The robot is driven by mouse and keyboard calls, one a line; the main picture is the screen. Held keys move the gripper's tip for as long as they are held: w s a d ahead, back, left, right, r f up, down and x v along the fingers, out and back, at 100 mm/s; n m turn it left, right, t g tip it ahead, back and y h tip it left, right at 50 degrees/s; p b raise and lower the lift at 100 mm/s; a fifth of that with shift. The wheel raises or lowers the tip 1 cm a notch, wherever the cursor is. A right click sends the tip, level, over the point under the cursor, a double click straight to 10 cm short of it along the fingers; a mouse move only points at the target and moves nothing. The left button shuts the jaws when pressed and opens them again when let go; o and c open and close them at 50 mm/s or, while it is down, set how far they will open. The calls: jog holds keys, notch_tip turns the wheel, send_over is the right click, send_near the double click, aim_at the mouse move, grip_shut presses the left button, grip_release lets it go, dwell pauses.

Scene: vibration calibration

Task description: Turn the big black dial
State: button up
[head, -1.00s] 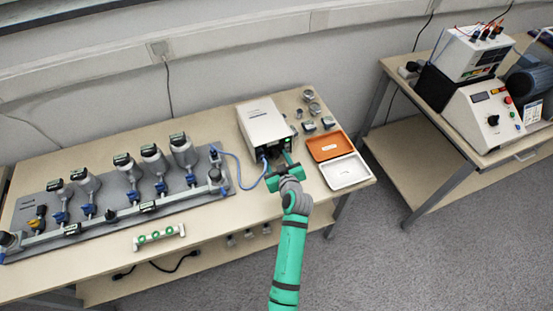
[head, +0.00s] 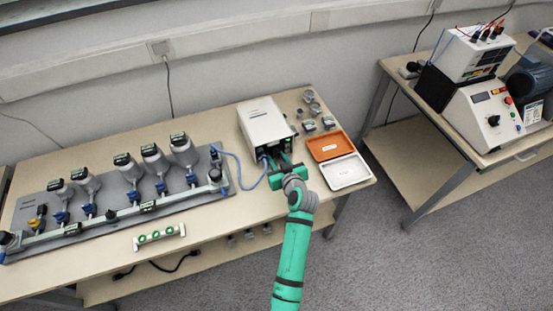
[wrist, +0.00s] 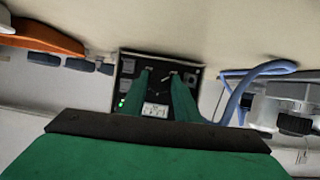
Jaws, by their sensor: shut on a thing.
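The white box (head: 264,121) stands near the right end of the table, its dark front panel facing me. In the wrist view the panel (wrist: 128,68) shows a green light, switches and a small pale label. The big black dial (wrist: 160,77) is a dark shape on the panel between my fingertips and is mostly hidden by them. My gripper (wrist: 160,74) reaches straight at the panel, its two green fingers on either side of the dial and shut on it. In the head view my gripper (head: 279,161) covers the panel's lower part.
An orange tray (head: 325,146) and a white tray (head: 346,171) lie right of the box. Several small metal parts (head: 309,97) sit behind them. A blue cable (head: 243,174) loops left of the box, near a row of flasks (head: 183,150).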

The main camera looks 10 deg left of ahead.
jog(key=m+y, duration=0.1)
jog(key=m+g+y, duration=0.1)
jog(key=m, duration=0.2)
jog(key=shift+w+d+g+y, duration=0.15)
jog(key=shift+d+g+y, duration=0.15)
jog(key=shift+y, duration=0.1)
jog(key=m+y, duration=0.2)
jog(key=m, duration=0.2)
jog(key=shift+a+f+g, duration=0.1)
jog(key=shift+g, duration=0.3)
jog(key=shift+y, duration=0.3)
jog(key=o, duration=1)
jog(key=shift+o, duration=0.2)
jog(key=shift+m, duration=0.3)
